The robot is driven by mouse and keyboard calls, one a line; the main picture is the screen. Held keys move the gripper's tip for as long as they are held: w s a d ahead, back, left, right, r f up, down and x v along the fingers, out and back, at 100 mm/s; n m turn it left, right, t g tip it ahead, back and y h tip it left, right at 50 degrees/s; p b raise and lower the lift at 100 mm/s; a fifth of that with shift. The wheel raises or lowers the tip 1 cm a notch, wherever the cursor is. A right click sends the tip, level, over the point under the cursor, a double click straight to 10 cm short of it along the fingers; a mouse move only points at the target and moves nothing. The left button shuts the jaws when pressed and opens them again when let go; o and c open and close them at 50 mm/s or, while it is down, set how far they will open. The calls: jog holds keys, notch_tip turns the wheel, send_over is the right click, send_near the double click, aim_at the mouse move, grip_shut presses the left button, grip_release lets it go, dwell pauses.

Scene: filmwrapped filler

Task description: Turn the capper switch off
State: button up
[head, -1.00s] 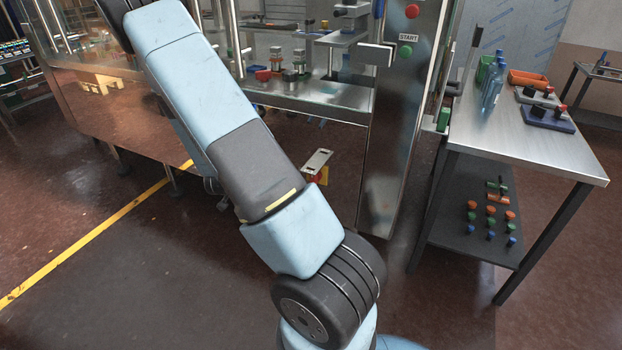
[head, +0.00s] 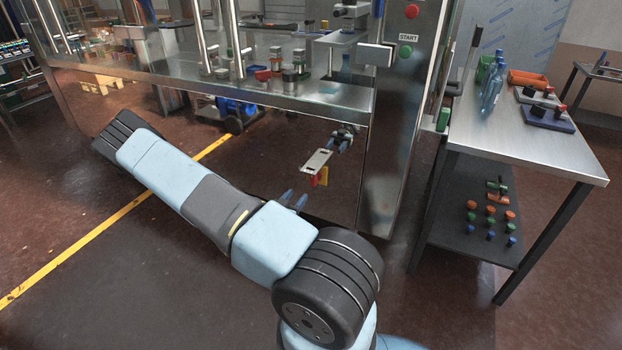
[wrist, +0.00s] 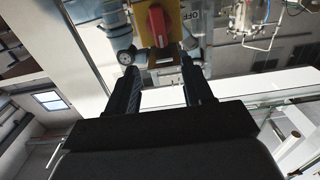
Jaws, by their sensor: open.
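The capper switch shows as a red handle (wrist: 157,25) on a yellow plate at the top of the wrist view. In the head view only a bit of its red and yellow (head: 321,177) shows below a pale metal plate (head: 316,160) on the machine's low front. My gripper (wrist: 160,65) is open and empty, its two dark fingers pointing towards the switch, with the handle beyond and between the tips. In the head view my gripper's fingertips (head: 293,199) stick out behind my arm, left of and below the switch. Touching cannot be made out.
Rotated "OFF" lettering (wrist: 194,18) shows right of the switch. A round dark-rimmed part (wrist: 126,56) is near the left fingertip. The steel machine (head: 300,100) carries red and green buttons on its post. A side table (head: 530,145) stands right. Floor before the machine looks clear.

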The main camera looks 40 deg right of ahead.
aim_at(312, 177)
jog(key=x, duration=1.3)
jog(key=shift+w+d, duration=0.15)
jog(key=shift+d, duration=0.15)
